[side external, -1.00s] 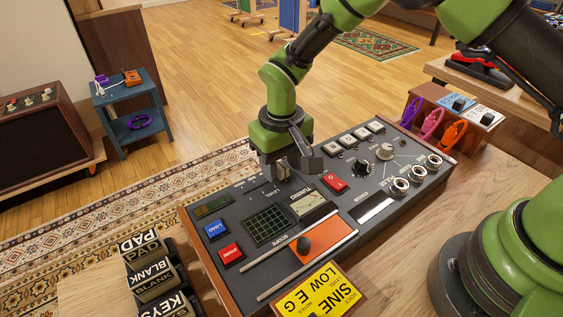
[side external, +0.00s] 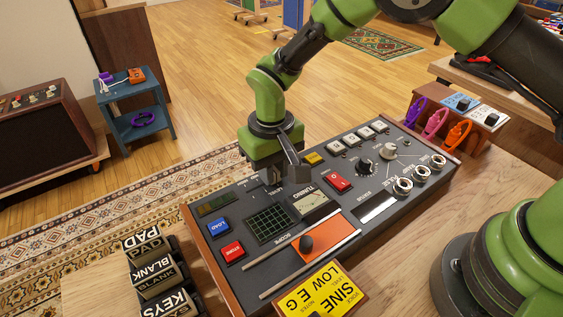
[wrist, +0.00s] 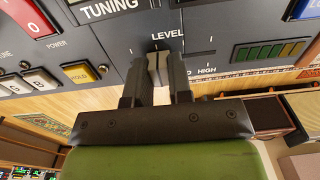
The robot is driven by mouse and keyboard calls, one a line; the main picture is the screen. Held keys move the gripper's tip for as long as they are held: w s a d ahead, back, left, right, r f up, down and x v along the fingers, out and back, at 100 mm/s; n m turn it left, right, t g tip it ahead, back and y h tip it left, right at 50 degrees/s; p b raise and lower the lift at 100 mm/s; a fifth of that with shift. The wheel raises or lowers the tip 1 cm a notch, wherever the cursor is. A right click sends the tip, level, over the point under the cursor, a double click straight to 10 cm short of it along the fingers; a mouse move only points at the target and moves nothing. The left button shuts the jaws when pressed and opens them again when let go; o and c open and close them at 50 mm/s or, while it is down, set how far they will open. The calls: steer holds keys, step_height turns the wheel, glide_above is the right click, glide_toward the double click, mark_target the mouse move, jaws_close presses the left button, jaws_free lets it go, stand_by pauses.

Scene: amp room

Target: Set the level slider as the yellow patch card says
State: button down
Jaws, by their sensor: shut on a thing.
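The grey level slider's cap (wrist: 157,60) sits between the two dark fingers of my gripper (wrist: 158,75) in the wrist view, below the word LEVEL. The gripper is shut on it. The printed HIGH mark lies to the right of the cap; my fingers cover other nearby marks. In the side view my gripper (side external: 285,176) is down at the far edge of the console (side external: 360,238), hiding most of the slider. The yellow patch card (side external: 322,293) stands at the near edge; SINE and LOW E G are readable, its smaller level line is not.
On the console are a yellow HOLD button (side external: 314,159), a red power switch (side external: 338,182), the tuning meter (side external: 310,204), a scope (side external: 268,223) and an orange slide panel (side external: 318,242). Blocks marked PAD, BLANK and KEYS (side external: 167,302) stand at left.

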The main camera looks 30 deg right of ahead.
steer(key=c, duration=1)
jaws_free()
steer(key=shift+c, duration=0.2)
steer(key=shift+r, duration=0.1)
step_height(320, 180, up, 10)
steer(key=s+d+r+m+t+y, duration=0.1)
steer(key=s+d+r+t, duration=0.2)
steer(key=r, duration=0.4)
steer(key=s+d+r+m+y, duration=0.1)
steer(key=s+d+r, duration=0.3)
steer(key=d+r, duration=0.15)
steer(key=s+d+r+m+t, duration=0.1)
steer(key=s+d+t, duration=0.1)
steer(key=s, duration=0.5)
steer(key=s+d+r+m+t, duration=0.1)
steer(key=s+d+r+t, duration=0.1)
steer(key=s, duration=0.5)
steer(key=shift+d, duration=0.55)
